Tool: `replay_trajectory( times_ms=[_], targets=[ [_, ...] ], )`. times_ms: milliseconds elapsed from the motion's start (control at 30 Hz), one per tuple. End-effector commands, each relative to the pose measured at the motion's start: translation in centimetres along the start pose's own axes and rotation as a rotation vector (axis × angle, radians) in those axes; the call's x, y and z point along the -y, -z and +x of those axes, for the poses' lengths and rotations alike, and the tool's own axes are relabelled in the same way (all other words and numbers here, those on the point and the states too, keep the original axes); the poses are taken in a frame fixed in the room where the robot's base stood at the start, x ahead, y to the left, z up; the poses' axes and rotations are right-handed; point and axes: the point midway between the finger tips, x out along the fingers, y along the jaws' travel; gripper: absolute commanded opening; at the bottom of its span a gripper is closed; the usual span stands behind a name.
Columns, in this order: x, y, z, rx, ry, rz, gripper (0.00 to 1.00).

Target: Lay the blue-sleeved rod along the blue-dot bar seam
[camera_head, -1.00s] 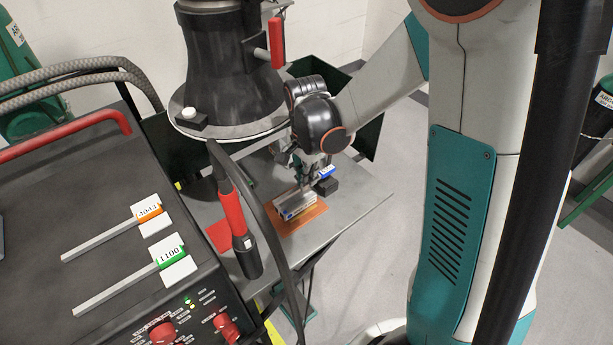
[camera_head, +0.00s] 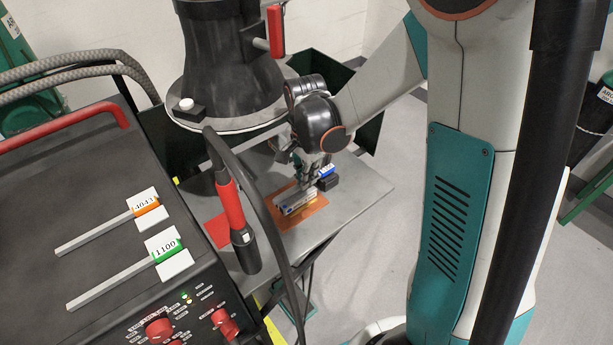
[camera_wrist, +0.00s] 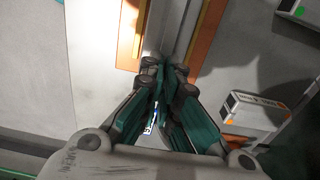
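The grey metal bar piece (camera_head: 297,203) lies on an orange mat (camera_head: 311,212) on the grey table; it also shows beyond my fingers in the wrist view (camera_wrist: 176,25). No blue dot can be made out on it. My gripper (camera_head: 314,181) is low over the bar. In the wrist view my fingers (camera_wrist: 165,70) are nearly together. The blue sleeve with a white tag (camera_head: 326,171) shows beside my fingertips, and a small blue-and-white part (camera_wrist: 151,121) shows between my fingers. The thin rod is mostly hidden, so its contact with the seam cannot be told.
Orange-tagged (camera_head: 146,207) and green-tagged (camera_head: 166,245) rods lie on the dark machine at left. A hanging red-handled torch (camera_head: 232,205) and its cable stand before the table. A black block (camera_head: 328,183) sits beside the mat. Orange-dot (camera_wrist: 250,112) and green-dot blocks (camera_wrist: 298,10) are at right.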

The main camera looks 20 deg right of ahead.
Motion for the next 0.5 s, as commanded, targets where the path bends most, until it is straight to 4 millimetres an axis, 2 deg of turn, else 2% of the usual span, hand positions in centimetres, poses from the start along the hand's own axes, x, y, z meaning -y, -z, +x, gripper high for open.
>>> replay_trajectory(
  times_ms=[500],
  targets=[
    [0.00,0.00,0.50,0.000,0.000,0.000,0.00]
  ],
)
